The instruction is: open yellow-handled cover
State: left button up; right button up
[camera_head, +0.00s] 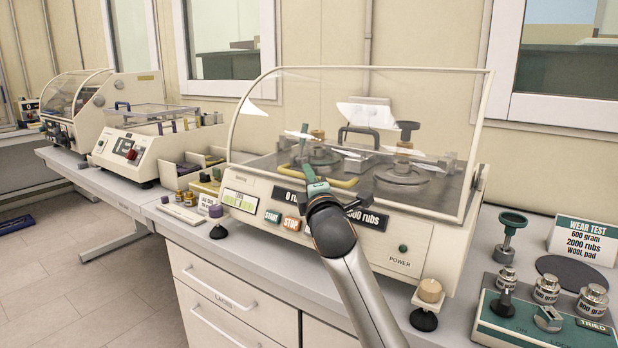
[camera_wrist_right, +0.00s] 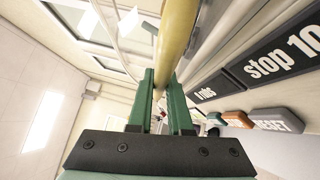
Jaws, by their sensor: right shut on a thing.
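The clear cover (camera_head: 370,95) with a pale frame stands over the rub tester (camera_head: 405,258) in the head view, and it looks lowered. Its yellow handle (camera_head: 343,183) runs low along the front, just above the panel. My right gripper (camera_head: 304,150) has green fingers and reaches the handle from the front. In the right wrist view, the handle (camera_wrist_right: 175,40) passes between the tips of the gripper (camera_wrist_right: 163,80), which is shut on it. My arm hides part of the handle and the panel in the head view. My left gripper is not in view.
Inside the tester are round discs with weights (camera_head: 403,170). Small bottles (camera_head: 185,197) stand left of it. A green tray with weights (camera_head: 545,318), a dark disc (camera_head: 572,273) and a "WEAR TEST" sign (camera_head: 585,240) are at right. Another machine (camera_head: 150,150) stands farther left.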

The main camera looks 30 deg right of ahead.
grip_shut()
dwell(0.9)
